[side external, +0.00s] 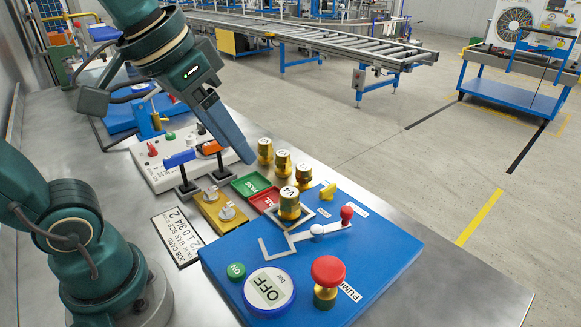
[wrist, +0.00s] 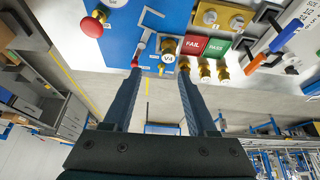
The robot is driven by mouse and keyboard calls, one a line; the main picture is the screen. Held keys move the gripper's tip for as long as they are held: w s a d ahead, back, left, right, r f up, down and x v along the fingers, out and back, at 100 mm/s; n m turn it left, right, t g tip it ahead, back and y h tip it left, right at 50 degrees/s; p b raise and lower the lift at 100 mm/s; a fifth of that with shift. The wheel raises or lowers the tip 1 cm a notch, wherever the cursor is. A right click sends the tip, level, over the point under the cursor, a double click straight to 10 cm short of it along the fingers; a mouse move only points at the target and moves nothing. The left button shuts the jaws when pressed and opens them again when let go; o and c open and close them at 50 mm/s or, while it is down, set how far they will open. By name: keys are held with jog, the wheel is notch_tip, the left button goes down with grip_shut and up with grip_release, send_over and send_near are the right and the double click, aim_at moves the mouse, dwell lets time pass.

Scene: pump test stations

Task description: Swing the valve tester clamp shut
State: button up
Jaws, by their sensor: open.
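The valve tester is a blue board (side external: 365,265) at the front of the bench. The brass valve V4 (side external: 289,204) stands upright in a pale square outline on it; it also shows in the wrist view (wrist: 168,47). Beside it is the clamp (side external: 317,230), a pale grey pivoting arm with a red knob (side external: 346,213) at one end. Its hooked other end lies beside the valve, apart from it. My gripper (wrist: 160,72) is open and empty. In the wrist view its left fingertip appears close to the red knob (wrist: 135,63); contact cannot be told.
A red mushroom button (side external: 327,270), an OFF gauge (side external: 269,290) and a yellow knob (side external: 328,191) stand on the board. Several brass valves (side external: 283,162) stand along the bench edge. Red FAIL (side external: 264,199) and green PASS (side external: 251,184) trays lie behind the board.

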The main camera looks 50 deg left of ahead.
jog(key=w+d+r+g, duration=0.1)
jog(key=w+r, duration=0.2)
jog(key=w, duration=0.3)
jog(key=m+g, duration=0.1)
jog(key=g, duration=0.3)
send_over(347, 208)
notch_tip(347, 208, down, 13)
jog(key=shift+f, duration=0.1)
jog(key=shift+d+f, duration=0.1)
jog(key=shift+f, duration=2.7)
grip_shut()
